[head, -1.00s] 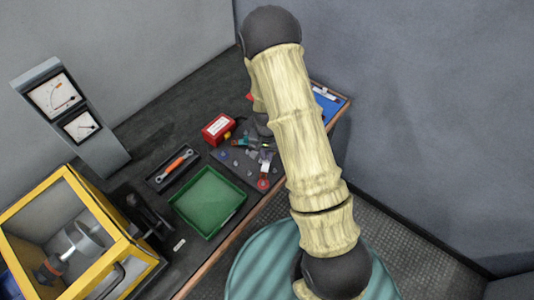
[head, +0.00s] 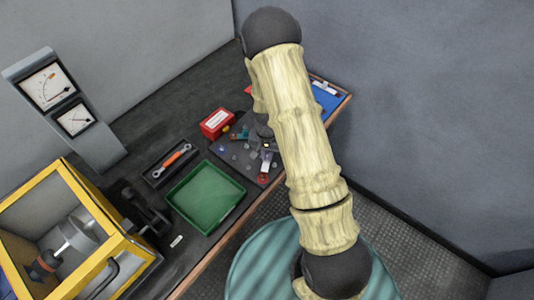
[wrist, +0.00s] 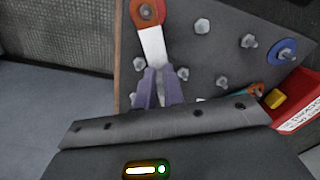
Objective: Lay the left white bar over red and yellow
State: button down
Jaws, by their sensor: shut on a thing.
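In the wrist view, my gripper (wrist: 158,88) has its purple fingers shut on the near part of a white bar (wrist: 153,46). The bar's far end meets a round red-orange piece (wrist: 147,12) with a grey centre, at the edge of the dark plate (wrist: 190,65); I cannot tell whether it rests flat. In the head view, the white bar (head: 265,167) and the red piece (head: 263,180) show at the plate's near corner. My arm hides most of the gripper there. I cannot make out a yellow terminal clearly. Another white bar (head: 324,86) lies on the blue tray (head: 326,101).
Several grey bolts and a blue disc (wrist: 283,50) stand on the plate. A red box (head: 216,123) stands behind it. A green tray (head: 205,197) and an orange-handled wrench (head: 174,158) lie to the left. The table's wooden edge runs close in front.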

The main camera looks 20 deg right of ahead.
jog(key=shift+w+f+b, duration=0.1)
jog(key=shift+f+b, duration=0.3)
jog(key=shift+f, duration=0.25)
dwell(0.8)
jog(key=c, duration=1.4)
grip_release()
jog(key=shift+c, duration=0.2)
jog(key=shift+r, duration=0.15)
notch_tip(320, 180, up, 17)
jog(key=shift+a, duration=0.15)
jog(key=s+r+n+t+p, duration=0.2)
jog(key=s+r+n+p, duration=0.2)
jog(key=s+r, duration=0.7)
jog(key=s+n, duration=0.1)
jog(key=s, duration=0.1)
jog(key=shift+s+d+t, duration=0.25)
jog(key=shift+s+t, duration=0.05)
jog(key=shift+s, duration=0.1)
